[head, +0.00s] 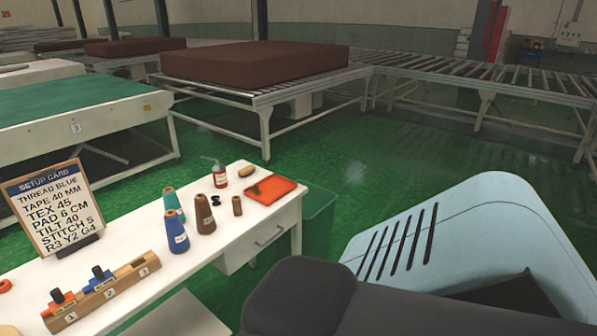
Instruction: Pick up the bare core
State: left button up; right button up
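A small plain brown cylinder (237,206), which looks like the bare core, stands upright on the white table (140,225). It is just left of the orange tray (278,186) and right of a brown thread cone (205,215). A blue cone (177,234) and a teal cone (173,202) stand further left. Neither of my grippers shows in the head view, so their distance to the core cannot be seen.
A setup card (47,207) and a numbered wooden block (103,291) stand left. A green bin (319,220) is beside the table.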

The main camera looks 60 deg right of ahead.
aim_at(236, 203)
jog(key=z, duration=1.45)
